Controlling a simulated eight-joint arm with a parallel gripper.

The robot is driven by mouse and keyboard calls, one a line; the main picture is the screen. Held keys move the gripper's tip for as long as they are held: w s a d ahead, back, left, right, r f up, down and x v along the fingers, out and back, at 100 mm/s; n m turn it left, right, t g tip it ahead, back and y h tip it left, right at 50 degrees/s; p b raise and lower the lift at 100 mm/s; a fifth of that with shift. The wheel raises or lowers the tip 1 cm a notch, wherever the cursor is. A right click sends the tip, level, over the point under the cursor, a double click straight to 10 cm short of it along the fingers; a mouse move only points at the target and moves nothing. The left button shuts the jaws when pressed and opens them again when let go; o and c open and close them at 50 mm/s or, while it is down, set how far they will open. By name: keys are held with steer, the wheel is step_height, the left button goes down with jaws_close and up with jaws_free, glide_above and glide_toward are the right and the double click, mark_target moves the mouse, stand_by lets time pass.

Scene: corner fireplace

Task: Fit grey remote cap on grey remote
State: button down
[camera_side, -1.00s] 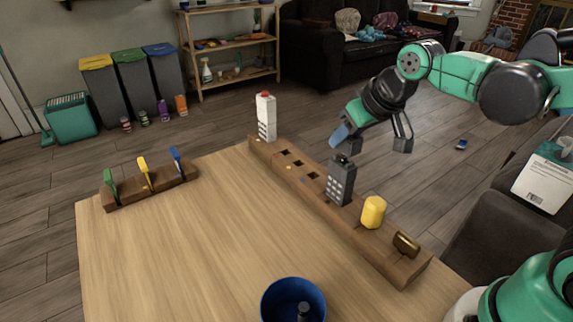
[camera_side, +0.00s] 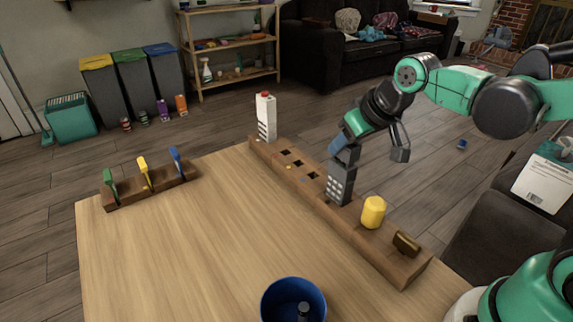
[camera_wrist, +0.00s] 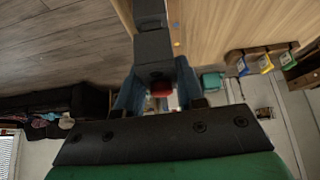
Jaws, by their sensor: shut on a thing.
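The grey remote (camera_side: 340,184) stands upright in the long wooden rack, its button face toward the side camera. The grey cap (camera_side: 346,155) is at the remote's top end and looks a little askew to it; I cannot tell if it is fully seated. My gripper (camera_side: 349,138) is above the remote, shut on the cap, and hides part of it. In the wrist view, the blue fingertips of my gripper (camera_wrist: 158,88) flank the grey block of the cap (camera_wrist: 153,48).
A yellow cylinder (camera_side: 373,212) and a brown piece (camera_side: 406,243) sit nearer. A blue cup (camera_side: 293,300) stands in front. A small rack (camera_side: 150,187) holds coloured pieces. The table's middle is clear.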

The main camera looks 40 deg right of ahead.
steer(key=shift+f, duration=0.65)
steer(key=shift+c, duration=2.3)
jaws_free()
steer(key=v, duration=0.5)
steer(key=shift+s, duration=0.35)
steer(key=shift+t, duration=0.3)
steer(key=shift+s+f, duration=1.45)
steer(key=shift+s, duration=0.05)
